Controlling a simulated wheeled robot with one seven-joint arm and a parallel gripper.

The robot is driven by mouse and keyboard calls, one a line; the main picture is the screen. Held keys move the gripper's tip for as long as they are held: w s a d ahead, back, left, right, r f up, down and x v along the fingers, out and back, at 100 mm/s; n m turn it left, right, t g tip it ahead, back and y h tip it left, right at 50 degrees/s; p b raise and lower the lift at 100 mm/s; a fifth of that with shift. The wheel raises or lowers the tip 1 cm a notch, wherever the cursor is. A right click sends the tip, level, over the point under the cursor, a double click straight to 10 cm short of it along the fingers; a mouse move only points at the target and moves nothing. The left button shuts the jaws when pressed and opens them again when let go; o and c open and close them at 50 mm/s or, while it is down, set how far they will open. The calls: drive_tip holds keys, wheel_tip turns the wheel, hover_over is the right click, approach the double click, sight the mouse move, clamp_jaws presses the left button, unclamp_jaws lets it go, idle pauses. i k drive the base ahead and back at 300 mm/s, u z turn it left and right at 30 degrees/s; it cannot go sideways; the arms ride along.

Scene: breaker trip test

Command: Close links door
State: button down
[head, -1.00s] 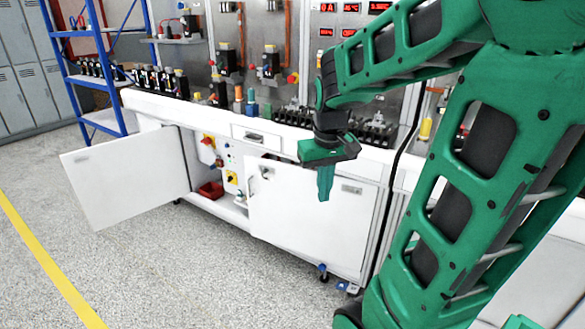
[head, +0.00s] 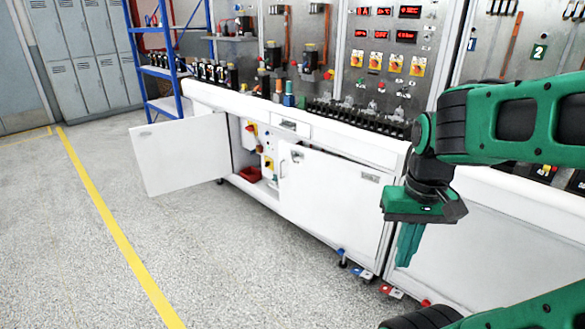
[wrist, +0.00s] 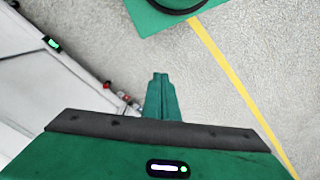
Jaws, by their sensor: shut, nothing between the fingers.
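The white bench cabinet has two doors in the head view. The left door (head: 181,153) stands wide open, swung out to the left. The right door (head: 328,191) is slightly ajar, with a dark gap along its top and a handle near its left edge. Which one the task calls the links door I cannot read from the small labels. My gripper (head: 408,246) is shut and empty, pointing down, to the right of the right door and apart from it. In the wrist view my gripper (wrist: 161,82) points over the floor.
The open compartment shows a red bin (head: 250,174) and switches inside. A blue shelf rack (head: 162,60) stands behind the left door. Red and blue items (head: 365,276) lie on the floor by the cabinet's foot. Speckled floor with a yellow line (head: 118,232) is clear at left.

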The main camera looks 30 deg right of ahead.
sight(338, 199)
drive_tip(key=u, duration=0.05)
drive_tip(key=k, duration=0.55)
drive_tip(key=z, duration=0.45)
drive_tip(key=i, duration=1.25)
drive_tip(key=u, duration=0.3)
drive_tip(key=i, duration=1.05)
drive_tip(key=u, duration=0.6)
